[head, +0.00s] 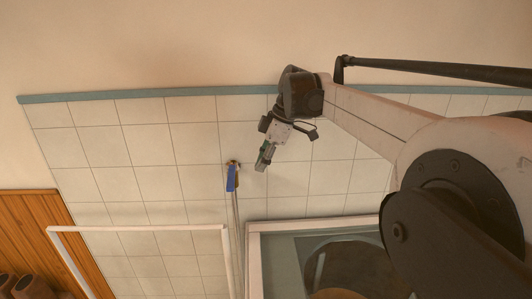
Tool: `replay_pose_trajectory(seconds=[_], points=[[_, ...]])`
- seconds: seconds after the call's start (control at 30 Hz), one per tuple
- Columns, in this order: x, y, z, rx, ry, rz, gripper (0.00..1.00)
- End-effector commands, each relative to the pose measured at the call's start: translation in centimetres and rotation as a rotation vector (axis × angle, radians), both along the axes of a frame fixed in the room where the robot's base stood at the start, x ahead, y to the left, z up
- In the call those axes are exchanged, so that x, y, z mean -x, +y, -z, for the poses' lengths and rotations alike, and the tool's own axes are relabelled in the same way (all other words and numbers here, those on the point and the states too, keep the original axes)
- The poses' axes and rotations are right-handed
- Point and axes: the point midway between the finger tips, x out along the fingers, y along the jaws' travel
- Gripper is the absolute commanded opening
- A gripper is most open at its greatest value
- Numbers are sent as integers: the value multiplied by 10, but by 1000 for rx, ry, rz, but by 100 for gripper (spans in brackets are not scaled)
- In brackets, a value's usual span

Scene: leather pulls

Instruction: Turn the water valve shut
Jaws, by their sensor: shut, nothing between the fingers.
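The water valve is on the tiled wall in the head view, with a blue lever handle (231,178) hanging roughly straight down from a brass-coloured body (233,163). A thin pipe runs down below it. My gripper (261,166) is just to the right of the valve, with its fingers pointing down and slightly left. The fingers are shut and empty. A gap shows in the picture between the fingertips and the blue handle; the depth between them is hard to tell.
A white-framed washer-like unit with a dark round opening (350,268) stands at the lower right. A white rail frame (140,229) stands at the lower left. Wooden panelling (35,235) and brown cylinders (22,286) are at far left. Wall left of the valve is clear.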

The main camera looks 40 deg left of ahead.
Motion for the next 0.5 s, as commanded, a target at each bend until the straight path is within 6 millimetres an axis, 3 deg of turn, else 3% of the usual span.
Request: replay_pose_trajectory(seconds=[0.23, 0.5], points=[[13, 11, 42, -1, -1, 0, 0], [38, 33, 40, 0, 0, 0, 0]])
